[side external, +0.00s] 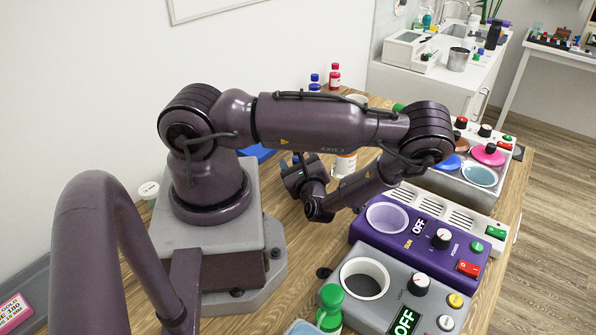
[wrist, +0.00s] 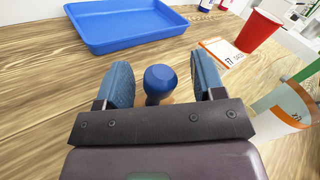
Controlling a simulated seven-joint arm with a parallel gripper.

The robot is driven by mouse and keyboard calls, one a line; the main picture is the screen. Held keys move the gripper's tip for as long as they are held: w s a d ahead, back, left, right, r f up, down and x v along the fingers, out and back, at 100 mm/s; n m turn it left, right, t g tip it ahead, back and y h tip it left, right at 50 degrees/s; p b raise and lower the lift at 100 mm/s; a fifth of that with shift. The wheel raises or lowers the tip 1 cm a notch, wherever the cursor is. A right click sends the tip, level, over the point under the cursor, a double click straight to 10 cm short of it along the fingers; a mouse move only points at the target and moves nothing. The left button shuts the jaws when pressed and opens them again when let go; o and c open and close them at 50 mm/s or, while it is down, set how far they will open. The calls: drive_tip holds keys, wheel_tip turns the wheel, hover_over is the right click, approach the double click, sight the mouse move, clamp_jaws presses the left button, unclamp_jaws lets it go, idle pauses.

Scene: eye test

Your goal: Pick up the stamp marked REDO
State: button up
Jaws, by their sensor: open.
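In the wrist view a blue round-topped knob with a narrower neck (wrist: 160,80) stands upright on the wooden table. It looks like a stamp handle. No REDO marking is readable on it or elsewhere, and its base is hidden behind my gripper's body. My gripper (wrist: 162,66) is open, with one blue-padded finger on each side of the knob and a visible gap on both sides. In the side external view my gripper (side external: 296,173) is low over the table, to the right of my base; the knob cannot be made out clearly there.
A blue tray (wrist: 130,40) lies beyond the knob. A purple control box (side external: 398,250) and a grey one (side external: 391,313) are at front right.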

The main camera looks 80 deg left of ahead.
drive_tip(key=shift+c, duration=0.3)
drive_tip(key=c, duration=0.9)
drive_tip(key=shift+c, duration=0.2)
